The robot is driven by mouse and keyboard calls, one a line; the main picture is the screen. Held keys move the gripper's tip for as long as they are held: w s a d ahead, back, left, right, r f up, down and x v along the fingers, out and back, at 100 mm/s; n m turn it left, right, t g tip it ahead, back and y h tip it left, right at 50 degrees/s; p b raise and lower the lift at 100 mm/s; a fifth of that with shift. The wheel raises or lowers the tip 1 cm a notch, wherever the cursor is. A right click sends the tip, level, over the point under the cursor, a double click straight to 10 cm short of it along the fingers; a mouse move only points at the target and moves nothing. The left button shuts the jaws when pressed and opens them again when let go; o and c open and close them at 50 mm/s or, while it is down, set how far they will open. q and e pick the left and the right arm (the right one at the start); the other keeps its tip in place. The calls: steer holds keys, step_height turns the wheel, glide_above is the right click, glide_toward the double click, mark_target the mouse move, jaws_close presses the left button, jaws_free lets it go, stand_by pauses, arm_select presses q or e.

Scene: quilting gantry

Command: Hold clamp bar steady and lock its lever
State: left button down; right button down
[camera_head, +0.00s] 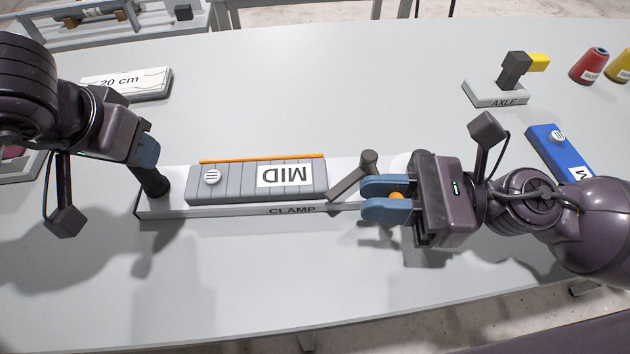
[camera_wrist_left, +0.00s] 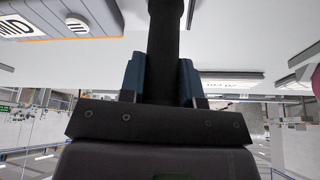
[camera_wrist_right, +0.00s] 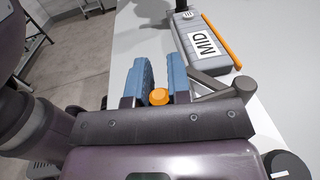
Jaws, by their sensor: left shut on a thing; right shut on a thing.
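The white clamp base (camera_head: 225,211), labelled CLAMP, lies across the table's middle, with a grey ribbed block (camera_head: 235,180) marked MID on it. A dark post (camera_head: 153,181) stands at the base's left end; my left gripper (camera_head: 148,158) is shut on it, and it shows in the left wrist view (camera_wrist_left: 165,50). At the right end is a dark grey lever (camera_head: 352,180) with an upright stub. An orange knob (camera_head: 397,195) sits between the blue fingers of my right gripper (camera_head: 372,198); the knob also shows in the right wrist view (camera_wrist_right: 158,97). Those fingers partly hide the lever.
A block marked 20 cm (camera_head: 150,82) lies at the back left. An AXLE stand (camera_head: 495,93) with a yellow tip, a red cone (camera_head: 589,67) and a blue block (camera_head: 558,153) are at the right. The table in front of the clamp is clear.

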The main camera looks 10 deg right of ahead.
steer(key=shift+a+f+m, duration=0.1)
steer(key=shift+f+m, duration=0.2)
steer(key=c, duration=1.1)
jaws_free()
steer(key=shift+r, duration=0.1)
steer(key=shift+o, duration=0.2)
steer(key=shift+s+d, duration=0.45)
steer(key=shift+d, duration=1.5)
steer(key=shift+s+d, duration=0.45)
steer(key=shift+d, duration=1.55)
steer(key=shift+s+d, duration=0.45)
steer(key=shift+d, duration=1.5)
